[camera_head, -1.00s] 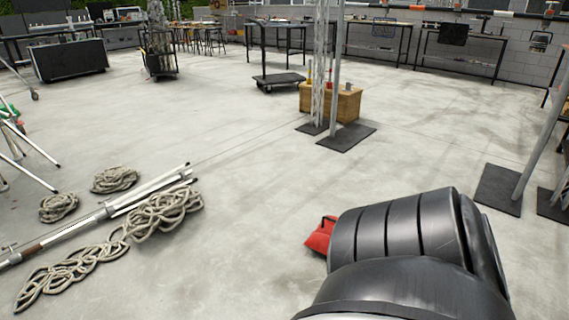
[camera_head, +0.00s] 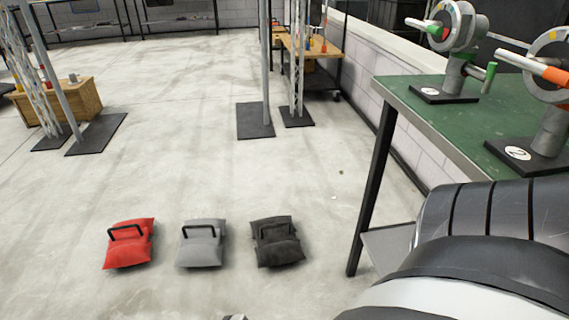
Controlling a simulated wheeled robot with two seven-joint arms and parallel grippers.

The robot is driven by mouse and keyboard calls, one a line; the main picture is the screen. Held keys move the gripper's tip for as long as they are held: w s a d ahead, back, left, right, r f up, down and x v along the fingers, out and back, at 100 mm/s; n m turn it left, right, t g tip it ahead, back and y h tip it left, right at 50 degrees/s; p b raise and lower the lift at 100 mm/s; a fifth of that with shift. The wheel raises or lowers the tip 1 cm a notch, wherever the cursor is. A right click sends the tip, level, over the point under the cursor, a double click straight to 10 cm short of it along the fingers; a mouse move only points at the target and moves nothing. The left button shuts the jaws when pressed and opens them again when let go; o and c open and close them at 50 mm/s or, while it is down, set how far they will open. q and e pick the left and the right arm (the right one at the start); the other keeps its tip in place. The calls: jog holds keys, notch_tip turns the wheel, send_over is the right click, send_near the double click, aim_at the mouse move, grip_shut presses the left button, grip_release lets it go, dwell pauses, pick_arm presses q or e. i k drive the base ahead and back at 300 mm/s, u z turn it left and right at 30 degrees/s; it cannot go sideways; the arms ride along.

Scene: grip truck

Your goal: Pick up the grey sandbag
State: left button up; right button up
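The grey sandbag (camera_head: 203,250) lies on the concrete floor, in the middle of a row of three, with its black handle on top. A red sandbag (camera_head: 130,252) lies to its left and a black sandbag (camera_head: 280,250) to its right, with gaps between them. My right arm fills the lower right corner, but its gripper does not show. My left gripper does not show either. A small dark and grey piece at the bottom edge below the grey sandbag is too little to identify.
A green-topped workbench (camera_head: 425,112) with numbered clamp fixtures stands at the right, its black leg (camera_head: 372,190) near the black sandbag. Stands on black base plates (camera_head: 255,121) and a wooden crate (camera_head: 75,97) are farther back. The floor around the sandbags is clear.

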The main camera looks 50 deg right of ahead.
aim_at(200, 247)
jog(key=z, duration=0.4)
jog(key=i, duration=1.25)
